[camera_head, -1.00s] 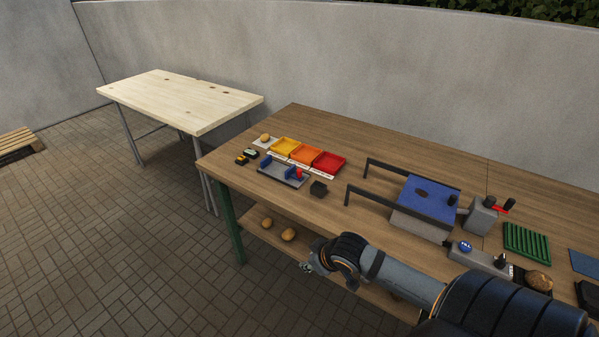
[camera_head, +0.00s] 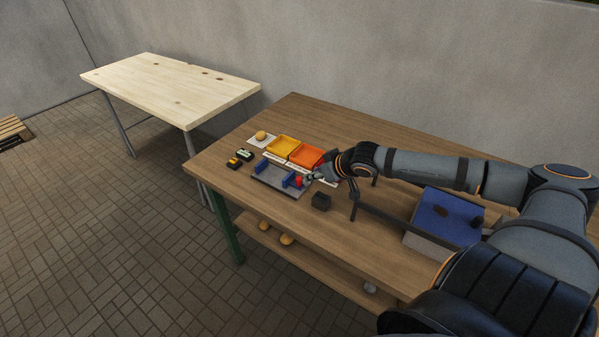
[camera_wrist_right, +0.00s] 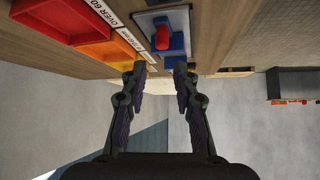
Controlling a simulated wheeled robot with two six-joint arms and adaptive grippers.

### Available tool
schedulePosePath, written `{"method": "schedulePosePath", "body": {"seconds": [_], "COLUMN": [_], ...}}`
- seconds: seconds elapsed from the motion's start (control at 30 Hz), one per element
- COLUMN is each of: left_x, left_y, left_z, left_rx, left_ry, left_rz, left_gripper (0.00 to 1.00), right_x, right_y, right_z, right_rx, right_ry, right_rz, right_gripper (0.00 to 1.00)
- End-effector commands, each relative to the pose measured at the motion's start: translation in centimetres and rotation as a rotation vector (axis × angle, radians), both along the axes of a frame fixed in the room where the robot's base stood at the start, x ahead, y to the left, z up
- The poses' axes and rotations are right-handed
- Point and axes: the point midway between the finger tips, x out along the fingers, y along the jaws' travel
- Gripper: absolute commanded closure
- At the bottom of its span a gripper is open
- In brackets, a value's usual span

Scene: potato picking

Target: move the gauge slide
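The gauge (camera_head: 275,181) is a grey plate near the front edge of the brown table, with a blue fixed block (camera_head: 261,166) at its left end. Its blue slide (camera_head: 289,180) with a red knob (camera_head: 299,181) stands at the right end. My right gripper (camera_head: 313,178) is just right of the knob. In the right wrist view the gripper (camera_wrist_right: 160,67) is open and empty, its two fingers apart. The red knob (camera_wrist_right: 162,38) and blue slide (camera_wrist_right: 178,43) lie ahead of the gap, apart from the fingers. My left gripper is out of view.
A dark block (camera_head: 320,202) stands to the right. A potato (camera_head: 261,135) lies at the back left. A blue-topped device (camera_head: 447,218) is under my arm.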

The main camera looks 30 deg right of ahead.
Motion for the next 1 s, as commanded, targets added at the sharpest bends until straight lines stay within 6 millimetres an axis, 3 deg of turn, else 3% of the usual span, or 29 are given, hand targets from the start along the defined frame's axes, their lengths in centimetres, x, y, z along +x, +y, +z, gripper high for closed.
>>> {"method": "schedulePosePath", "body": {"seconds": [0.1, 0.23, 0.3, 0.37, 0.5, 0.57, 0.8, 1.0], "left_x": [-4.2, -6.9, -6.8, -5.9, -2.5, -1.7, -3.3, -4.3], "left_y": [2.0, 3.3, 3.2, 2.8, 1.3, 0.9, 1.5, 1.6], "left_z": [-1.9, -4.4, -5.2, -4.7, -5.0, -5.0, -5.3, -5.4], "left_rx": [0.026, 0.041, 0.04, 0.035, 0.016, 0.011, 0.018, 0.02], "left_ry": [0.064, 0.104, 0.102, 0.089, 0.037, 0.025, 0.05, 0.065], "left_rz": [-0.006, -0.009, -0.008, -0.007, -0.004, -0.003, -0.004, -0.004], "left_gripper": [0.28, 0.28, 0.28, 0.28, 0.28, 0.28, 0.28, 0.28], "right_x": [0.5, 1.6, 2.1, 2.6, 3.7, 4.3, 6.5, 7.2], "right_y": [-0.1, 0.1, 0.5, 0.3, 0.8, 0.7, 1.0, 1.1], "right_z": [-1.0, -2.3, -2.6, -2.6, -3.9, -4.4, -6.7, -7.4], "right_rx": [0.002, 0.008, 0.011, 0.008, 0.011, 0.01, 0.004, 0.0], "right_ry": [-0.007, -0.01, -0.007, -0.007, -0.003, -0.003, -0.001, 0.001], "right_rz": [-0.01, -0.011, -0.001, -0.006, -0.001, -0.002, -0.001, 0.001], "right_gripper": [0.71, 0.71, 0.71, 0.71, 0.71, 0.71, 0.71, 0.71]}}
